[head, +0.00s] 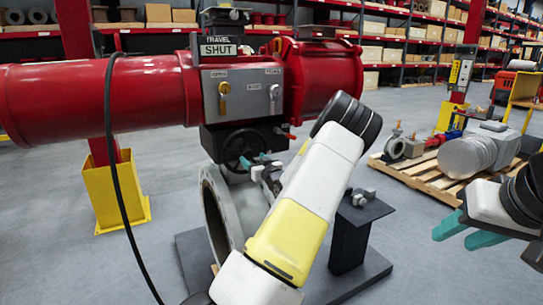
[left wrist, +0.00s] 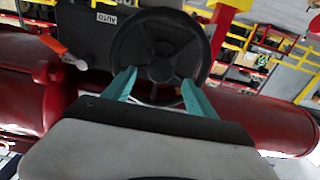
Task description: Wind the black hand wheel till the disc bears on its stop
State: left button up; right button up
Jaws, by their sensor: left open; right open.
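The black hand wheel (head: 243,147) sits on the lower front of the actuator, below the grey control panel. It also shows large and face-on in the left wrist view (left wrist: 161,68). My left gripper (head: 256,159) is at the wheel's lower right in the head view. In the left wrist view its open teal fingers (left wrist: 158,77) reach over the wheel's lower rim, one on each side of the hub; contact is unclear. The grey valve body (head: 225,215) stands below; I cannot make out its disc. My right gripper (head: 457,231) is open and empty at the far right.
The red actuator (head: 140,92) spans the upper left, with a "TRAVEL SHUT" sign (head: 218,48). A black cable (head: 117,190) hangs in front. An orange-tipped lever (left wrist: 58,47) is near the wheel.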

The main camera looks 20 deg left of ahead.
aim_at(249, 155)
pick_arm(q)
jog(key=x, duration=0.7)
grip_shut()
